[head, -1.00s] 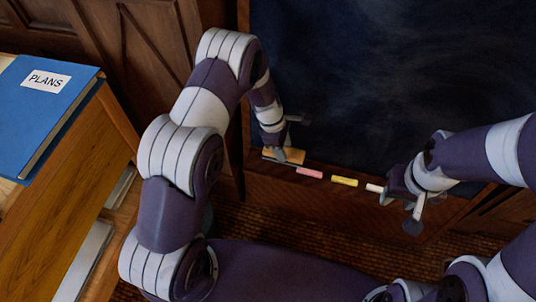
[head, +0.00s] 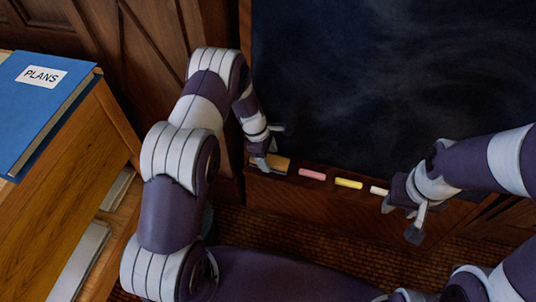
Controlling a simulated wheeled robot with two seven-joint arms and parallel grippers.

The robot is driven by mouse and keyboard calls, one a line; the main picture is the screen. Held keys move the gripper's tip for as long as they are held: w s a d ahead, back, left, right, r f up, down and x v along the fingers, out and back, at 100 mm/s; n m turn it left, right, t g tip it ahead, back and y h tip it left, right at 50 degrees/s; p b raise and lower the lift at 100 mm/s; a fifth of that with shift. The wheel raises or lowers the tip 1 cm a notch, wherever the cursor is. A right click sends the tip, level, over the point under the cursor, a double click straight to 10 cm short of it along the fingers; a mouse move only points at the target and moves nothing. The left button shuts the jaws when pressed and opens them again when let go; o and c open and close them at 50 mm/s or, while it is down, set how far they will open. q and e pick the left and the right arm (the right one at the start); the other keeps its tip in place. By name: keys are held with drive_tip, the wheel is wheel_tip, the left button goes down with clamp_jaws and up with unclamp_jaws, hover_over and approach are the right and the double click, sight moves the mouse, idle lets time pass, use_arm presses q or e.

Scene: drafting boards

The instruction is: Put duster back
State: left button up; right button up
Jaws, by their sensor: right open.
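The duster (head: 282,163), a small tan block, is at the left end of the wooden ledge under the blackboard. I cannot tell whether it rests on the ledge or is just above it. My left gripper (head: 270,150) is around the duster, one finger in front and one behind, and appears shut on it. The fingers hide part of the duster. My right gripper (head: 404,212) is open and empty in front of the ledge, near the white chalk.
The blackboard (head: 380,80) rises behind the ledge (head: 330,190). Pink chalk (head: 312,174), yellow chalk (head: 348,184) and white chalk (head: 379,191) lie along the ledge. A wooden cabinet (head: 70,150) with a blue PLANS binder (head: 35,110) stands at left.

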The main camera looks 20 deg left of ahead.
use_arm(q)
drive_tip(key=p+v, duration=0.4)
drive_tip(key=v, duration=0.7)
drive_tip(key=s+r+m+t+y, duration=0.1)
drive_tip(key=s+r+m+y, duration=0.2)
drive_tip(key=s+r+m, duration=1.3)
drive_tip(key=s+m, duration=0.2)
drive_tip(key=s, duration=0.1)
drive_tip(key=shift+a+r, duration=0.3)
drive_tip(key=shift+a, duration=0.1)
drive_tip(key=shift+s, duration=0.15)
